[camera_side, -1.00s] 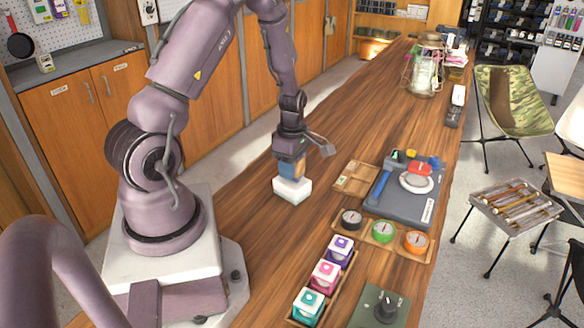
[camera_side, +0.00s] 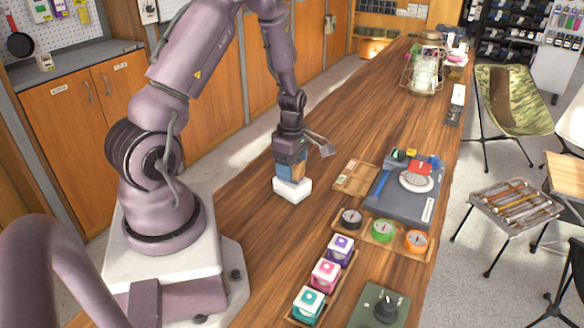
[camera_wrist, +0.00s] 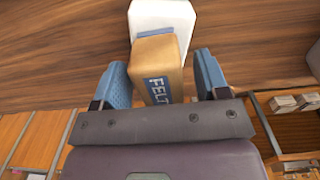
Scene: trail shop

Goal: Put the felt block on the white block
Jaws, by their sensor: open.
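The felt block (camera_wrist: 157,60), tan with a blue FELT label, rests on the white block (camera_wrist: 163,16) in the wrist view. In the side view the felt block (camera_side: 298,171) stands on top of the white block (camera_side: 292,190), which sits on the wooden counter. My gripper (camera_wrist: 162,80) is open around the felt block, with a gap beside each blue finger. In the side view my gripper (camera_side: 291,166) points down, and a blue finger hides part of the felt block.
A small wooden tray (camera_side: 344,178) and a grey board with tools (camera_side: 405,207) lie to the right. A tray of round dials (camera_side: 372,239) and a row of small boxes (camera_side: 325,272) are nearer. The counter beside the white block is clear.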

